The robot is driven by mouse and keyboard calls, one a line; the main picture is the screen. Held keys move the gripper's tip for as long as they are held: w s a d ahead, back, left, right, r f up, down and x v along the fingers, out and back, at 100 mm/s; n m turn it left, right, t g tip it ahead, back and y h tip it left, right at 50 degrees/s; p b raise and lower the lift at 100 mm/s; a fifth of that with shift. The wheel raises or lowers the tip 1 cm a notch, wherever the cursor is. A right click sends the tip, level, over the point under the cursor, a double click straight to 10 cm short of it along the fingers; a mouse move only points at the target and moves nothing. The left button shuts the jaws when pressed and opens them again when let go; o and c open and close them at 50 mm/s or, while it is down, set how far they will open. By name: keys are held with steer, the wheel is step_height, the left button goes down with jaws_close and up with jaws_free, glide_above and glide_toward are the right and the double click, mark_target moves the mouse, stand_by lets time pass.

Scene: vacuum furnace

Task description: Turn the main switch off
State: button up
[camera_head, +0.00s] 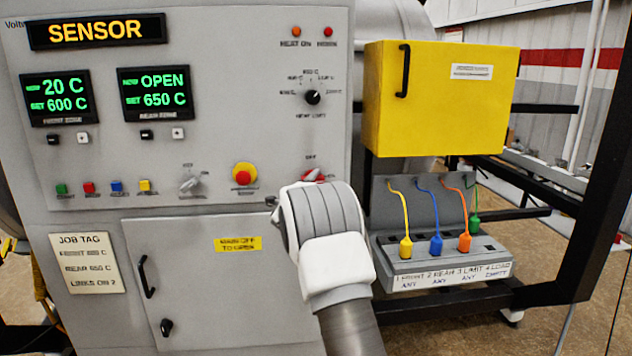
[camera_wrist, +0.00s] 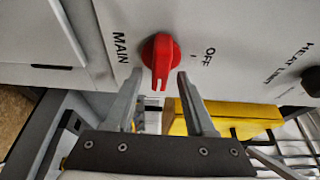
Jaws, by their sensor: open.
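The main switch (camera_head: 314,175) is a red rotary knob low on the right of the grey cabinet front, under an OFF label (camera_head: 310,157). My arm partly hides it in the head view. In the wrist view the red knob (camera_wrist: 160,58) shows whole, between the words MAIN (camera_wrist: 120,46) and OFF (camera_wrist: 208,56). Its grip bar lies across the line between these words, not turned toward OFF. My gripper (camera_wrist: 160,80) is open, its two fingers on either side of the knob's lower end. I cannot tell whether they touch it. The fingers are hidden in the head view.
A red and yellow emergency button (camera_head: 244,174) sits left of the switch. A heat limit dial (camera_head: 312,97) is above it. A yellow box (camera_head: 440,100) and a grey plug block (camera_head: 440,262) with coloured cables are to the right. A closed door (camera_head: 215,290) is below.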

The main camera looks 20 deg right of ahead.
steer(key=shift+w+d, duration=0.45)
steer(key=shift+w, duration=0.05)
jaws_close()
